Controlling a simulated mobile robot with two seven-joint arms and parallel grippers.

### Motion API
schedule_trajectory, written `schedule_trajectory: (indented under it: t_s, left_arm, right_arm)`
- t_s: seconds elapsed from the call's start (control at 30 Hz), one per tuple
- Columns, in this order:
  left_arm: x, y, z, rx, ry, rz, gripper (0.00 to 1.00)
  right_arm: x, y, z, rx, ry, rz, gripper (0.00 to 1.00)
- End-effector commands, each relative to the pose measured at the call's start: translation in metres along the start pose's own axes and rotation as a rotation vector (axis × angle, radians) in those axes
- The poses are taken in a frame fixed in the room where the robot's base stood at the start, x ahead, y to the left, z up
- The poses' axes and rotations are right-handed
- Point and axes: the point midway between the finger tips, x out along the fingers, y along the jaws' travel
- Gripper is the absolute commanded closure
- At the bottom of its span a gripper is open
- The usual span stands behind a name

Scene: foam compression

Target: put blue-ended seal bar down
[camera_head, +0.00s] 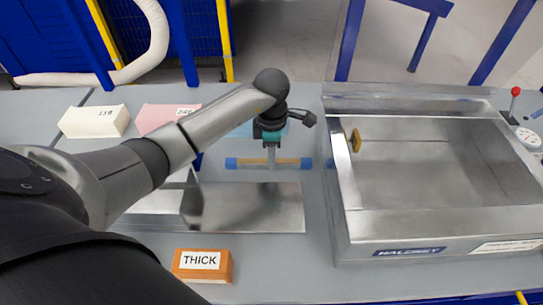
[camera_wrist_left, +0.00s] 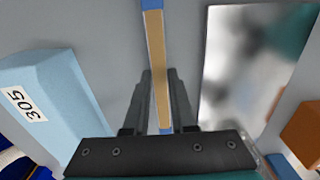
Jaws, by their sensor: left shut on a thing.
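The blue-ended seal bar (camera_head: 246,163) is a thin tan-topped bar with a blue block at each end. It lies crosswise at the grey table's middle, left of the metal chamber. My left gripper (camera_head: 272,160) points down over its middle and is shut on it. In the left wrist view the bar (camera_wrist_left: 154,50) runs between the two dark fingers of the gripper (camera_wrist_left: 158,80). Whether the bar touches the table or hangs just above it, I cannot tell. My right gripper is not in view.
The open metal chamber (camera_head: 340,185) stands close to the bar's right end. A shiny metal plate (camera_head: 260,205) lies in front of the bar. An orange THICK block (camera_head: 203,265), a white block (camera_head: 94,121), a pink block (camera_head: 160,118) and a light blue 305 block (camera_wrist_left: 55,100) lie around.

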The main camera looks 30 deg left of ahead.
Motion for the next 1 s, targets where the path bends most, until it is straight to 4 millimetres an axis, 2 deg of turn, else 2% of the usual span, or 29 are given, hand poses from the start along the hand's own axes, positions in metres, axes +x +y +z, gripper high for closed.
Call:
schedule_trajectory:
  t_s: [0.03, 0.07, 0.3, 0.67, 0.77, 1.0]
  left_arm:
    - [0.003, 0.000, 0.000, 0.000, 0.001, 0.001, 1.00]
    - [0.002, 0.000, 0.000, 0.000, 0.001, 0.000, 0.73]
    - [0.002, 0.000, 0.000, 0.000, 0.000, 0.000, 0.46]
    - [-0.003, 0.000, 0.000, -0.001, -0.001, -0.001, 0.46]
    - [-0.018, 0.002, 0.000, 0.001, -0.002, 0.004, 0.46]
    - [-0.071, 0.002, 0.000, 0.000, -0.001, 0.006, 0.46]
  right_arm:
    - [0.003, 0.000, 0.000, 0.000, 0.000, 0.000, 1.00]
    - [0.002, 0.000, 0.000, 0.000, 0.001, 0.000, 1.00]
    - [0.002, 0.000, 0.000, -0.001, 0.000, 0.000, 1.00]
    - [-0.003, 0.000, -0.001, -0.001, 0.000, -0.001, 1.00]
    - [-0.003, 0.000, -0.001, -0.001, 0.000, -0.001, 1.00]
    - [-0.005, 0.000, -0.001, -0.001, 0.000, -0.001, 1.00]
